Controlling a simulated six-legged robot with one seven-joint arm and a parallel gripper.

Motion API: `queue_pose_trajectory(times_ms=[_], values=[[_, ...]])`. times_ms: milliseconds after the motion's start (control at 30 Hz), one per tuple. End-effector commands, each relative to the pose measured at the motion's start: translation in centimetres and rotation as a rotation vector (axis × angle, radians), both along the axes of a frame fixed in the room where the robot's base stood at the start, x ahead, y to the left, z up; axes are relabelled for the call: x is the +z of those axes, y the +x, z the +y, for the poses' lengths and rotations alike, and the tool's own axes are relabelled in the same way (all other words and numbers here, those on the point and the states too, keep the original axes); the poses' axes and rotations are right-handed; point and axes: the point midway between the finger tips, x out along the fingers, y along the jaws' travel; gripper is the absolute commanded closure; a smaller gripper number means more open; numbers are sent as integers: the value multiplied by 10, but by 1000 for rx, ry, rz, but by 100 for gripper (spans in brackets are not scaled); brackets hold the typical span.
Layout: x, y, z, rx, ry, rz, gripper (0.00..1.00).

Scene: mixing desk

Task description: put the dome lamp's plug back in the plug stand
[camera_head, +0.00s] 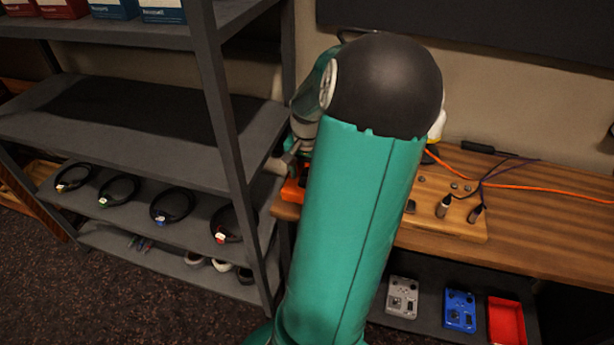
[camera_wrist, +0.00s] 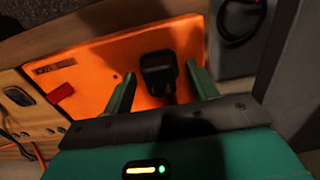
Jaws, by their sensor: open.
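A black plug (camera_wrist: 158,72) shows against an orange panel (camera_wrist: 105,58) in the wrist view, with its dark lower end toward my gripper. The panel is probably the plug stand, and I cannot tell whether the plug is seated in it or only lies against it. My gripper (camera_wrist: 160,75) is open, with one green finger on each side of the plug and gaps between. In the head view only a small orange corner (camera_head: 291,191) of the panel shows, as my arm covers the rest. I cannot make out the dome lamp for certain; a white and yellow piece (camera_head: 437,125) peeks out behind my arm.
A wooden board (camera_head: 430,221) with knobs and upright jacks stands on the desk (camera_head: 540,235), right of my arm. An orange cable (camera_head: 520,187) crosses the desk. A grey shelf rack (camera_head: 225,130) stands close on the left. A red switch-like piece (camera_wrist: 61,92) sits on the panel.

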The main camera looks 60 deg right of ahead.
Motion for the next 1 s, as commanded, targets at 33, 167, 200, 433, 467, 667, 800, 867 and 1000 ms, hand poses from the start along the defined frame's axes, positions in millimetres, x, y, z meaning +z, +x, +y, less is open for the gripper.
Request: queue_pose_trajectory(times_ms=[33,167,200,433,467,667,800,867,1000], values=[[0,0,0,-1,0,0,42],[0,0,0,-1,1,0,56],[0,0,0,-1,1,0,63],[0,0,0,-1,0,0,100],[0,0,0,-1,0,0,100],[5,0,0,-1,-1,0,100],[10,0,0,0,-1,0,100],[12,0,0,0,-1,0,100],[17,0,0,-2,-1,0,100]])
